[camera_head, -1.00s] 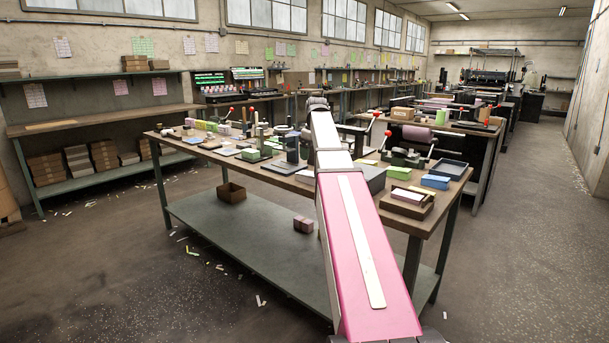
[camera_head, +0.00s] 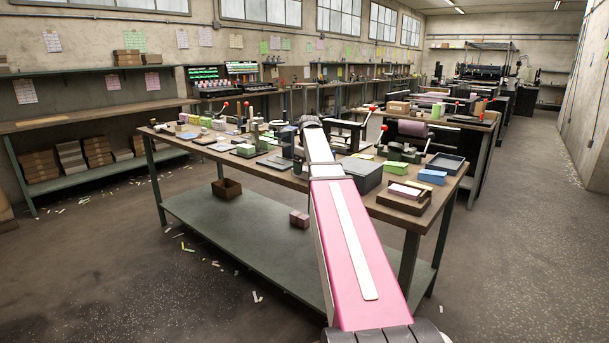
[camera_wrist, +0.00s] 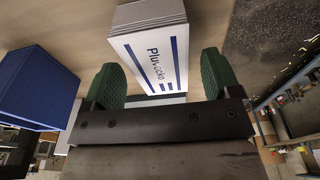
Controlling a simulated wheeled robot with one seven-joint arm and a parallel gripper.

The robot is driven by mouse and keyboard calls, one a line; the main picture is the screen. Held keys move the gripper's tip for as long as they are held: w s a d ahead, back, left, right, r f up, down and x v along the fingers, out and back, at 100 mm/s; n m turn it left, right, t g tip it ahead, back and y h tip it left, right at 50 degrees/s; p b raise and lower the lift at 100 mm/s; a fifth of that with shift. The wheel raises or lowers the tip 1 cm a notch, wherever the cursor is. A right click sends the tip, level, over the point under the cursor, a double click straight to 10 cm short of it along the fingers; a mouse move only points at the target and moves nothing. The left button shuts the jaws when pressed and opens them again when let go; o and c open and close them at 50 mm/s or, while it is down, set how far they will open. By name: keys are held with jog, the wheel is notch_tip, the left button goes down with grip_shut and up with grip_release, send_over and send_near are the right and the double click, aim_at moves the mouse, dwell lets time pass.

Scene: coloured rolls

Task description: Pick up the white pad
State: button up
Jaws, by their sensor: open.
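The white pad (camera_wrist: 152,45) is a white block with blue stripes and blue lettering. In the wrist view it stands at the top centre, its lettered face toward the camera. My gripper (camera_wrist: 162,78) is open, with one green finger on each side of the pad's near end. I cannot tell whether either finger touches the pad. In the head view my own arm hides the gripper, and I cannot make out this pad there.
In the head view the workbench (camera_head: 165,141) is crowded with blocks and tools. A black box (camera_head: 360,173) stands right of my arm.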

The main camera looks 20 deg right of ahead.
jog(key=shift+w+a+f, duration=0.1)
jog(key=shift+f, duration=0.7)
jog(key=c, duration=1.1)
jog(key=shift+o, duration=0.2)
jog(key=shift+r, duration=0.15)
